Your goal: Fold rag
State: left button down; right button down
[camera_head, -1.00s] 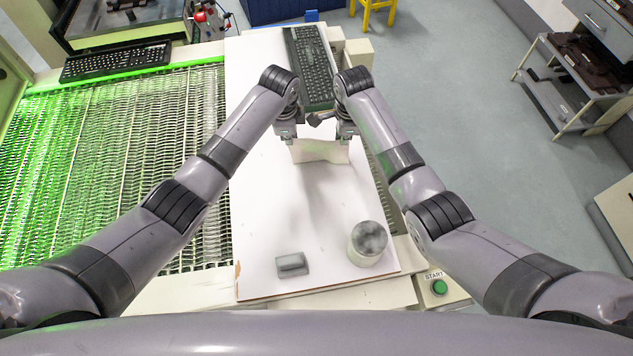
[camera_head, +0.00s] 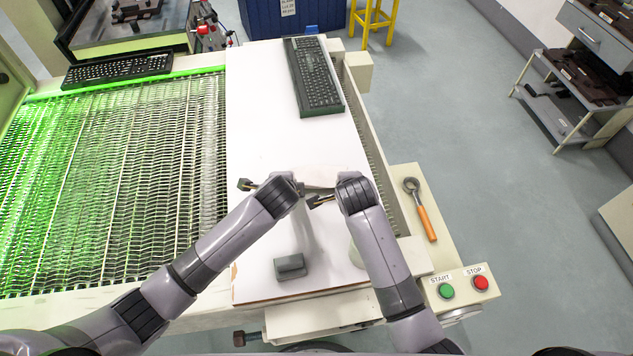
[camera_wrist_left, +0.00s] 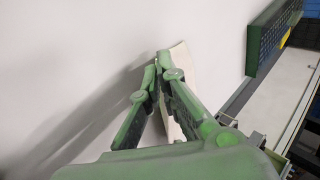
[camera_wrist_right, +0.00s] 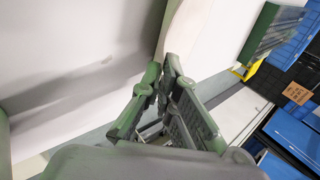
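The pale rag (camera_wrist_left: 182,85) shows at the fingertips in the left wrist view. It also shows as a white curved sheet above the fingertips in the right wrist view (camera_wrist_right: 178,35). My left gripper (camera_wrist_left: 162,62) is shut with its tips on the rag's edge. My right gripper (camera_wrist_right: 166,68) has its tips together at the rag's corner. In the head view the two grippers are close together over the board's front half, and my wrists mostly hide the rag.
The white board (camera_head: 262,110) is clear in its middle. A keyboard (camera_head: 315,75) lies at its far end.

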pick_arm(q)
jog(key=shift+w+f, duration=0.1)
jog(key=shift+f, duration=0.15)
pick_arm(e)
jog(key=shift+w+f, duration=0.1)
jog(key=shift+f, duration=0.15)
pick_arm(q)
jog(key=c, duration=2.3)
grip_release()
pick_arm(e)
jog(key=c, duration=2.3)
grip_release()
